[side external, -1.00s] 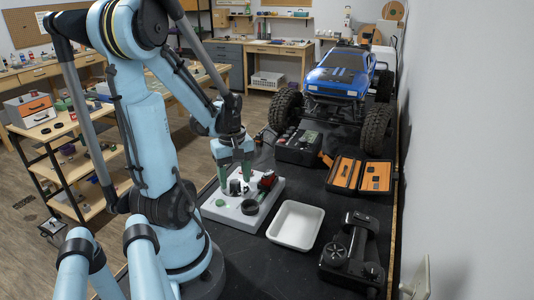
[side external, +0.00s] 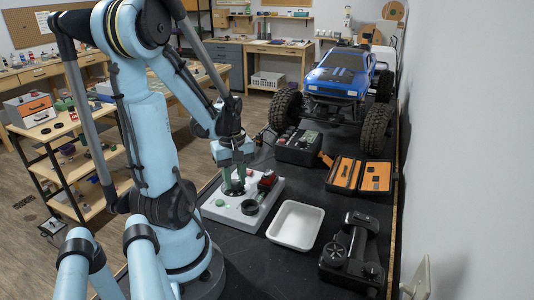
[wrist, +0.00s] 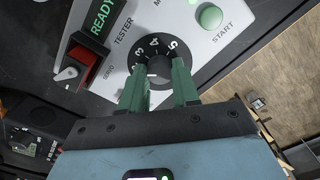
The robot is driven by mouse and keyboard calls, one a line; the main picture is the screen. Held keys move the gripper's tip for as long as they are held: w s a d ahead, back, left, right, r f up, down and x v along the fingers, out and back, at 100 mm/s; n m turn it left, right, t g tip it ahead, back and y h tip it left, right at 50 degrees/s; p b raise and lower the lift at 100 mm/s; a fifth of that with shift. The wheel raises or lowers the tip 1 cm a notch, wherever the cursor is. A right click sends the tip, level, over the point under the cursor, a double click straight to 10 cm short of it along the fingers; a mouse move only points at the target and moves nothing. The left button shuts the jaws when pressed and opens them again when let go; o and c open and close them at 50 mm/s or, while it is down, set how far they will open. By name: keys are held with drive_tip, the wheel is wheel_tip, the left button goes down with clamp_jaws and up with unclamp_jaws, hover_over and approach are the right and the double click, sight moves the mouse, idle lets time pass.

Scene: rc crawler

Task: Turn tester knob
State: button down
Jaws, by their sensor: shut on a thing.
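The tester (side external: 226,214) is a light grey box on the black bench in the side view. The knob (wrist: 158,66) is at the dial's middle, partly hidden by my fingers. My gripper (wrist: 158,88) has its green fingers on either side of the knob and is shut on it. In the side view my gripper (side external: 236,182) is over the tester.
A white tray (side external: 318,228) lies right of the tester, with a black transmitter (side external: 352,250) beyond it. An open orange case (side external: 360,174), a black box (side external: 297,147) and the blue crawler (side external: 340,75) stand farther back. A wall bounds the right.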

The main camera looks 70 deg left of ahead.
sight(235, 182)
drive_tip(key=m, duration=0.3)
drive_tip(key=shift+m, duration=2.3)
drive_tip(key=c, duration=0.8)
unclamp_jaws()
drive_tip(key=shift+r, duration=6.05)
